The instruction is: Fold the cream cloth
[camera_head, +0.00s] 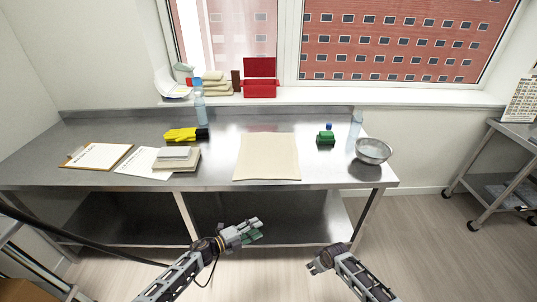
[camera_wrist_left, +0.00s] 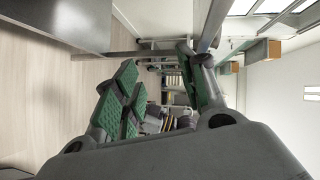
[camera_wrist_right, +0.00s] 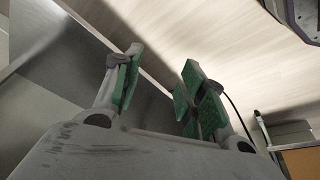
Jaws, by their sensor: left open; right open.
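The cream cloth (camera_head: 266,157) lies flat and spread out on the steel table, near the middle, with its near edge close to the table's front edge. My left gripper (camera_head: 252,229) is open and empty in front of the table, below and slightly left of the cloth. My right gripper (camera_head: 316,265) is in front of the table too, lower and to the right of the cloth. In the left wrist view my left gripper (camera_wrist_left: 160,90) shows its green pads apart with nothing between them. In the right wrist view my right gripper (camera_wrist_right: 158,88) is also open and empty. Neither gripper touches the cloth.
On the steel table (camera_head: 225,150), left of the cloth, are stacked folded cloths (camera_head: 176,162), yellow-black gloves (camera_head: 186,134), papers (camera_head: 137,162) and a clipboard (camera_head: 97,156). On the right are a green object (camera_head: 326,138), a clear bottle (camera_head: 356,127) and a metal bowl (camera_head: 373,151).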

